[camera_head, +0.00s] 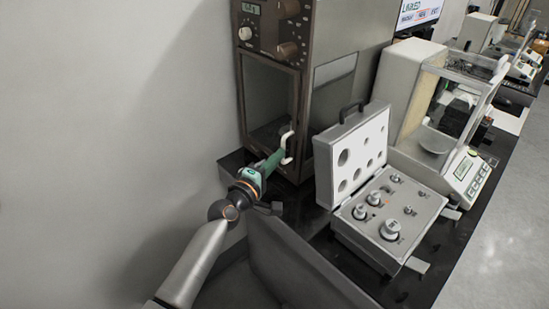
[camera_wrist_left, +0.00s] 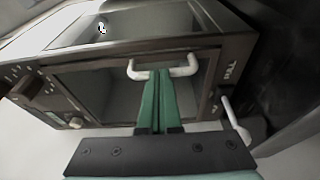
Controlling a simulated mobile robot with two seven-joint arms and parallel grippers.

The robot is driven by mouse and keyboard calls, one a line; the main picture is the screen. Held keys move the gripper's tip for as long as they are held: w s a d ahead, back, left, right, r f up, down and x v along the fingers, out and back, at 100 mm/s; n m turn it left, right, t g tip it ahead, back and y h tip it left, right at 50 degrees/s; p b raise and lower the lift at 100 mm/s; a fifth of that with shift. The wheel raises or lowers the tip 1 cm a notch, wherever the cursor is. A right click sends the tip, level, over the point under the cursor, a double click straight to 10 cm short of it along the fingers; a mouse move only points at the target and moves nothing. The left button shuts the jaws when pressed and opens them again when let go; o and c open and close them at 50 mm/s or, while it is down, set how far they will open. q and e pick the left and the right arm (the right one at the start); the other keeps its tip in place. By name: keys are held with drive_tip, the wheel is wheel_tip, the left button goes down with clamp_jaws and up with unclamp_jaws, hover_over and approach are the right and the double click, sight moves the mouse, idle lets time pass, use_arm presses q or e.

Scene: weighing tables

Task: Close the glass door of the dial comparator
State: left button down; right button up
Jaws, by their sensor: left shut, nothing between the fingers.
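The dial comparator (camera_head: 333,40) is a tall brown cabinet with a display and knobs on its upper front. Its framed glass door (camera_head: 268,92) is on the front below them and looks nearly flush; I cannot tell whether a small gap is left. A white door handle (camera_head: 288,146) sits low on the door's right side; it also spans the wrist view (camera_wrist_left: 190,70). My left gripper (camera_head: 278,156) is shut and empty, its green fingertips (camera_wrist_left: 161,74) at the middle of the handle, seemingly against it. My right gripper is not in view.
An open case of weights (camera_head: 352,222) stands right of the comparator. A white balance (camera_head: 405,95) with a glass enclosure is beyond it. A plain wall is on the left. A second white handle or lever (camera_wrist_left: 235,122) shows in the wrist view.

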use_arm(q)
drive_tip(key=shift+d+r, duration=0.45)
drive_tip(key=shift+d, duration=0.15)
drive_tip(key=a+f+v, duration=0.1)
drive_tip(key=v, duration=1.2)
drive_tip(key=shift+w+p, duration=0.2)
drive_tip(key=shift+p, duration=0.25)
drive_tip(key=s+a+f+m+g+y, duration=0.2)
drive_tip(key=s+f+m, duration=0.5)
drive_tip(key=s+f, duration=0.4)
drive_tip(key=s+a+f+m+g+y+p, duration=0.1)
drive_tip(key=s+a+f+m+g+y, duration=0.2)
drive_tip(key=s+f, duration=0.8)
drive_tip(key=m+g, duration=0.2)
drive_tip(key=m, duration=0.2)
drive_tip(key=shift+s+a+f+m+p, duration=0.3)
drive_tip(key=shift+s+a+m, duration=0.1)
drive_tip(key=c, duration=1.5)
unclamp_jaws()
